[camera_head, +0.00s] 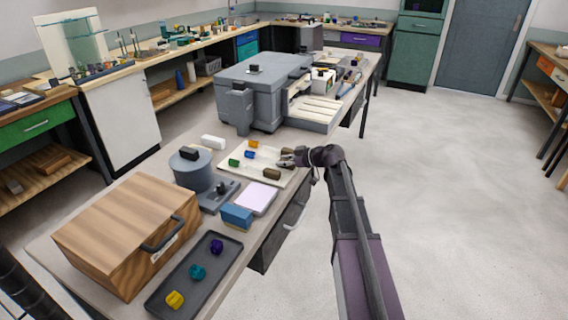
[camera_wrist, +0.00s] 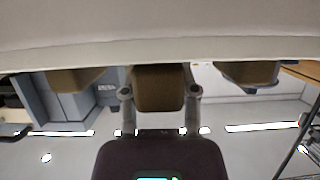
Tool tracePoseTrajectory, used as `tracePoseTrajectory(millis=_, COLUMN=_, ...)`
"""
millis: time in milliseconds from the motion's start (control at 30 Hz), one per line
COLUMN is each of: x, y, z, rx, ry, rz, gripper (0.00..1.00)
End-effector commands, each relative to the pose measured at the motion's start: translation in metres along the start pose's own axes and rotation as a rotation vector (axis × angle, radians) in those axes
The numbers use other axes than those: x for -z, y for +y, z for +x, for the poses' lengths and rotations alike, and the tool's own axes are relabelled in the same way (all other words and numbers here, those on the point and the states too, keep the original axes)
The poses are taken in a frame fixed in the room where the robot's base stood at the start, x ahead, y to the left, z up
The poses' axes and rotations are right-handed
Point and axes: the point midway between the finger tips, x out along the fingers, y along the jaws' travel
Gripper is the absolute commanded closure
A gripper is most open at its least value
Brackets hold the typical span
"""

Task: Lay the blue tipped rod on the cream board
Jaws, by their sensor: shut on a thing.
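The cream board (camera_head: 232,171) lies on the bench with small coloured pieces on it. A blue piece (camera_head: 249,154) sits on its left part; I cannot tell whether it is the blue tip of a rod, as no clear rod shaft shows. My gripper (camera_head: 289,158) is at the board's right edge, low over it. In the wrist view my gripper (camera_wrist: 159,95) has its two fingers on either side of a brown block-like piece (camera_wrist: 158,88) and is shut on it. Its far end is hidden by a pale surface across the top.
Orange (camera_head: 253,143), green (camera_head: 233,162) and brown (camera_head: 271,174) pieces lie on the board. A grey round device (camera_head: 191,170), a white pad (camera_head: 256,198) and a blue box (camera_head: 236,216) stand nearby. A dark tray (camera_head: 222,261) and a wooden box (camera_head: 110,225) are nearer.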

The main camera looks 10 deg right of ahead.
Motion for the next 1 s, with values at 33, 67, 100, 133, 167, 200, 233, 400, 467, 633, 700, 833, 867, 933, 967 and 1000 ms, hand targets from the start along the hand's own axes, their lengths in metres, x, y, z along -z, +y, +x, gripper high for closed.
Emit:
tracePoseTrajectory(millis=33, x=0.0004, y=0.0001, z=-0.0003, rx=0.000, ry=0.000, rz=0.000, gripper=1.00)
tracePoseTrajectory(millis=67, x=0.0004, y=0.0001, z=-0.0003, rx=0.000, ry=0.000, rz=0.000, gripper=1.00)
tracePoseTrajectory(millis=100, x=0.0004, y=0.0001, z=-0.0003, rx=0.000, ry=0.000, rz=0.000, gripper=1.00)
tracePoseTrajectory(millis=133, x=0.0004, y=0.0002, z=-0.0003, rx=0.000, ry=0.000, rz=0.000, gripper=1.00)
tracePoseTrajectory(millis=167, x=0.0002, y=0.0002, z=-0.0003, rx=0.000, ry=0.000, rz=0.000, gripper=1.00)
tracePoseTrajectory(millis=200, x=-0.0005, y=0.0002, z=0.0000, rx=0.000, ry=0.000, rz=0.000, gripper=1.00)
tracePoseTrajectory(millis=233, x=-0.0013, y=0.0002, z=0.0003, rx=0.000, ry=0.000, rz=0.000, gripper=1.00)
tracePoseTrajectory(millis=400, x=-0.0022, y=0.0002, z=0.0005, rx=0.000, ry=0.000, rz=0.000, gripper=0.37)
tracePoseTrajectory(millis=467, x=-0.0022, y=0.0003, z=0.0005, rx=0.000, ry=0.000, rz=0.000, gripper=0.27)
tracePoseTrajectory(millis=633, x=-0.0022, y=0.0003, z=0.0004, rx=-0.001, ry=0.000, rz=0.000, gripper=0.27)
tracePoseTrajectory(millis=700, x=-0.0022, y=0.0004, z=0.0004, rx=-0.001, ry=0.000, rz=0.000, gripper=0.27)
tracePoseTrajectory(millis=833, x=-0.0020, y=0.0003, z=0.0003, rx=-0.001, ry=0.000, rz=0.000, gripper=0.27)
tracePoseTrajectory(millis=867, x=-0.0018, y=0.0003, z=0.0002, rx=-0.001, ry=0.000, rz=0.000, gripper=0.27)
tracePoseTrajectory(millis=933, x=-0.0008, y=0.0003, z=-0.0002, rx=-0.001, ry=0.000, rz=0.000, gripper=0.27)
tracePoseTrajectory(millis=967, x=-0.0002, y=0.0003, z=-0.0005, rx=-0.001, ry=0.000, rz=0.000, gripper=0.27)
tracePoseTrajectory(millis=1000, x=0.0009, y=0.0003, z=-0.0009, rx=-0.001, ry=0.000, rz=0.000, gripper=0.27)
